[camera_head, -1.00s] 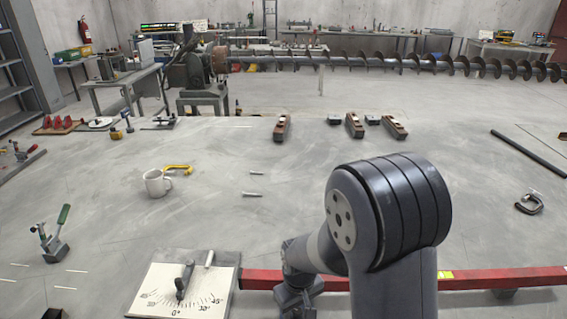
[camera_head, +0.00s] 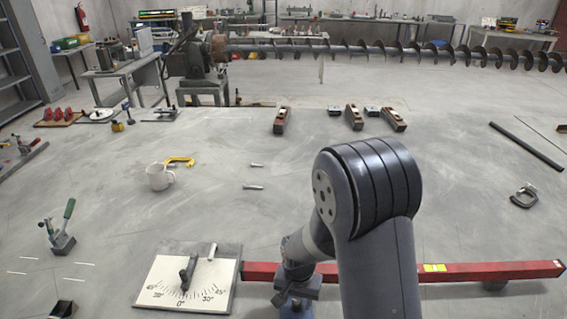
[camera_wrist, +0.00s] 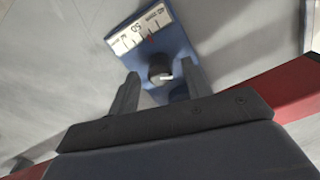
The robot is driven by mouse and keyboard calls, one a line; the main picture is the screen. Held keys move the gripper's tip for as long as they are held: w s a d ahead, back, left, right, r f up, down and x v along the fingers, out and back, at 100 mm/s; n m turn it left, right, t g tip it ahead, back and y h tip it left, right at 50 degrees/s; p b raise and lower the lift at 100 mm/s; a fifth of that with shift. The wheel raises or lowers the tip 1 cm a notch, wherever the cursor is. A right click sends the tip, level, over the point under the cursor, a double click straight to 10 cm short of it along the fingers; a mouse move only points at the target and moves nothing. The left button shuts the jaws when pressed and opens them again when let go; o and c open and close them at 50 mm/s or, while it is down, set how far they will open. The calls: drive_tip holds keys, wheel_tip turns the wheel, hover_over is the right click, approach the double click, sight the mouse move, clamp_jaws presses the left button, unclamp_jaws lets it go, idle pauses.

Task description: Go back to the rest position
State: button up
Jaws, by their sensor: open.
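My gripper (camera_wrist: 161,68) shows in the wrist view with its two dark fingers apart. A dark round knob (camera_wrist: 160,75) lies between the fingertips in the picture. I cannot tell whether the fingers touch it. The knob sits on a blue plate (camera_wrist: 180,42) with a white scale (camera_wrist: 140,32) marked 50. In the head view my arm reaches down over the red beam (camera_head: 465,271), and my fingers are hidden there.
A white angle-dial board (camera_head: 222,287) with a dark pointer (camera_head: 187,272) lies left of my wrist. A long auger (camera_head: 400,49) spans the back.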

drive_tip(key=shift+r+m, duration=0.1)
drive_tip(key=shift+m, duration=0.3)
wheel_tip(320, 180, up, 9)
drive_tip(key=shift+r, duration=0.2)
idle(0.3)
